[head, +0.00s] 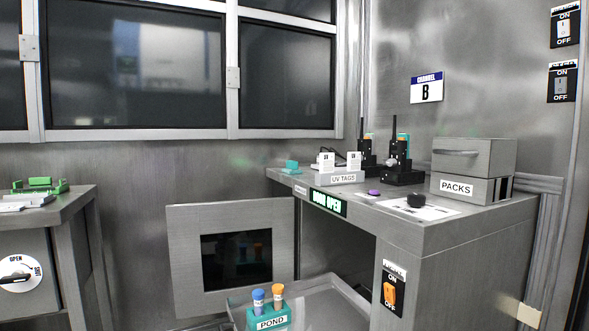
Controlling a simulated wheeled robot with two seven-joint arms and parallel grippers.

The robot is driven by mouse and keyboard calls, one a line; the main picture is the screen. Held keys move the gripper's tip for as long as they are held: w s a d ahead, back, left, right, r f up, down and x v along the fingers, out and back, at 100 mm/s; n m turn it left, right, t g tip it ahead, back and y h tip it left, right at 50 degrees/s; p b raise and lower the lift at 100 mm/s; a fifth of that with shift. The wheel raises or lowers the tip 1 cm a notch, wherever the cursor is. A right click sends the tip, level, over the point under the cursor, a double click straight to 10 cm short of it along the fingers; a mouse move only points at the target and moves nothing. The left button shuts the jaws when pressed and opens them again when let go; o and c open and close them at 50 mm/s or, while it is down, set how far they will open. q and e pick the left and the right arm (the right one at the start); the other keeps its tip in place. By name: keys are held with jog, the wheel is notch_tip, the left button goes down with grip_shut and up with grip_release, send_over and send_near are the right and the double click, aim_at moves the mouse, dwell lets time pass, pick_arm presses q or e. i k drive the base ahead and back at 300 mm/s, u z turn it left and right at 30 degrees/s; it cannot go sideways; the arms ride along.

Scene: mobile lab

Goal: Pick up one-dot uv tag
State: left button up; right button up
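Two white UV tags stand upright side by side in a white holder labelled "UV TAGS" (343,179) on the grey counter. One is the left tag (326,161), the other the right tag (353,160). Each has small dark marks on its face, too small to tell which bears one dot. Neither of my grippers shows in the head view.
Behind and right of the tags stand black radios (402,172). A grey "PACKS" box (468,190), purple cap (374,193), black round piece (415,201) and teal item (292,167) share the counter. Below, a cabinet door (184,260) hangs open beside a "POND" tube rack (271,322).

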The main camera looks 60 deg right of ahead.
aim_at(326, 160)
jog(key=z, duration=2.05)
jog(key=i, duration=0.55)
jog(key=z, duration=0.15)
jog(key=k, duration=1.1)
jog(key=z, duration=1.05)
jog(key=i, duration=1.3)
jog(key=u, duration=0.7)
